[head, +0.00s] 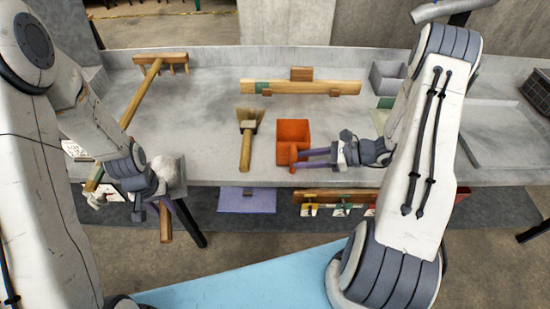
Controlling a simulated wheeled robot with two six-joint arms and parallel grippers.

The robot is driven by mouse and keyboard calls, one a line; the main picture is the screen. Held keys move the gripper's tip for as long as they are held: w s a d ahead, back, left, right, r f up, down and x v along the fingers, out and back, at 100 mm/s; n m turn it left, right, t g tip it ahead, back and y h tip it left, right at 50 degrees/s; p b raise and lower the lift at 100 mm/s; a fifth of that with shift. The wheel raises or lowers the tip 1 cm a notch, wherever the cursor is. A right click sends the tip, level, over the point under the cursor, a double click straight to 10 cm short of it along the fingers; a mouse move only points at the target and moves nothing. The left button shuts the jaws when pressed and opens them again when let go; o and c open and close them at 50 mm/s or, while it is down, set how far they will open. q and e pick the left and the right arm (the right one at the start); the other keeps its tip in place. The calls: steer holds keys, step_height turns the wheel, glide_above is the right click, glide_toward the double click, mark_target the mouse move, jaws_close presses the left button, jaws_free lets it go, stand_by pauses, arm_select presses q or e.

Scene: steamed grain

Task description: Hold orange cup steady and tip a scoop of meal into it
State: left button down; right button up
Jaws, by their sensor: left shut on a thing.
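The orange cup (293,131) stands upright on the grey bench near its front edge, with its orange handle (293,158) toward me. My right gripper (300,159) comes in from the right. Its two purple fingers are apart, with their tips at the handle; I cannot tell whether they touch it. My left gripper (158,204) is at the bench's front edge on the left, shut on a scoop. The scoop's wooden handle (166,226) points down past the fingers. A rounded pale heap of meal (167,169) shows at the scoop's grey head, partly hidden by my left wrist.
A wooden-handled brush (246,145) lies just left of the cup. A wooden rack (300,87) and a grey bin (387,77) are behind it. A long-handled wooden rake (143,92) lies at the left. The bench between scoop and brush is clear.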

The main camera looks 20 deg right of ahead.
mark_target(293, 160)
arm_select(q)
steer(key=shift+r, duration=0.2)
arm_select(e)
steer(key=shift+x, duration=1.7)
jaws_close()
